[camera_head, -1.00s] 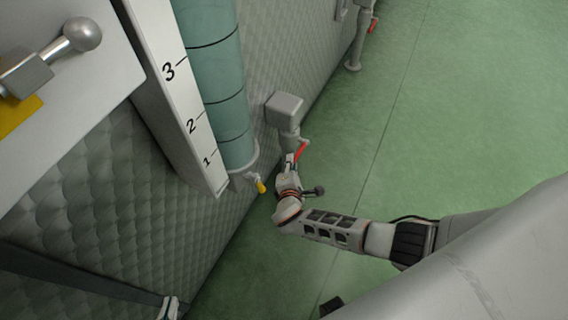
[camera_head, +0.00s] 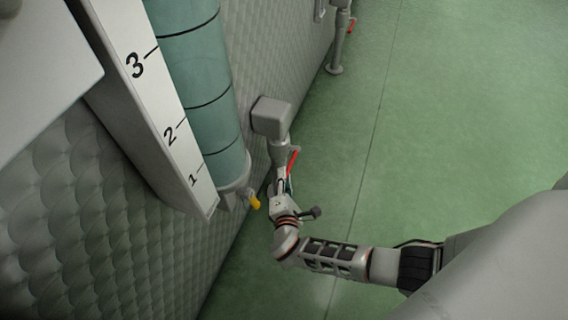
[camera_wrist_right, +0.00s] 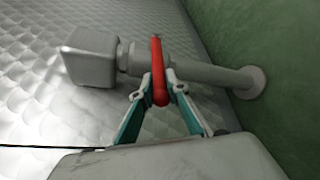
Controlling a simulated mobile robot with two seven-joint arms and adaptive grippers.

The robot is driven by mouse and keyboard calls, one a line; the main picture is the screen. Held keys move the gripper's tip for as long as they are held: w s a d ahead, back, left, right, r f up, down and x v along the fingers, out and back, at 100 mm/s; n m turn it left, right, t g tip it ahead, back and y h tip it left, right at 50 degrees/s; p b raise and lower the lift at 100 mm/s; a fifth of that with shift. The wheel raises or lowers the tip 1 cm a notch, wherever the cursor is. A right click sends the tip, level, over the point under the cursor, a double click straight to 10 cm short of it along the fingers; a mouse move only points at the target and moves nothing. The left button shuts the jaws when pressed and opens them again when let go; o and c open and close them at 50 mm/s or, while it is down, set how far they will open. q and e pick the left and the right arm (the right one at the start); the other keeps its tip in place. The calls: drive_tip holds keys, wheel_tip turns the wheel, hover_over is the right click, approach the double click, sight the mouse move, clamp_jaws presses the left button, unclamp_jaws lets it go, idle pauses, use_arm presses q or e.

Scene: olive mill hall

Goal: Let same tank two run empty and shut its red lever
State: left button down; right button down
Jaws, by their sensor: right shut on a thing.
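The red lever (camera_head: 293,160) sits on a grey valve with a box-like head (camera_head: 271,117) beside the quilted tank wall. It also shows in the right wrist view (camera_wrist_right: 158,70), crossing in front of the grey pipe. My right gripper (camera_head: 288,182) is at the lever's lower end. In the wrist view its two fingers (camera_wrist_right: 160,90) are closed on the lever's end from both sides. A sight tube (camera_head: 205,90) with a scale marked 1, 2, 3 stands on the tank wall; its visible part looks teal throughout. My left gripper is not in view.
A small yellow-handled cock (camera_head: 255,203) sits at the foot of the sight tube, close to my right wrist. Another valve with a red lever (camera_head: 351,26) stands farther along the wall. The green floor (camera_head: 450,110) to the right is clear.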

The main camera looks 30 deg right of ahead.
drive_tip(key=c, duration=2.3)
unclamp_jaws()
drive_tip(key=shift+f, duration=0.25)
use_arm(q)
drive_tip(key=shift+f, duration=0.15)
use_arm(e)
drive_tip(key=shift+r, duration=0.1)
drive_tip(key=shift+r, duration=5.1)
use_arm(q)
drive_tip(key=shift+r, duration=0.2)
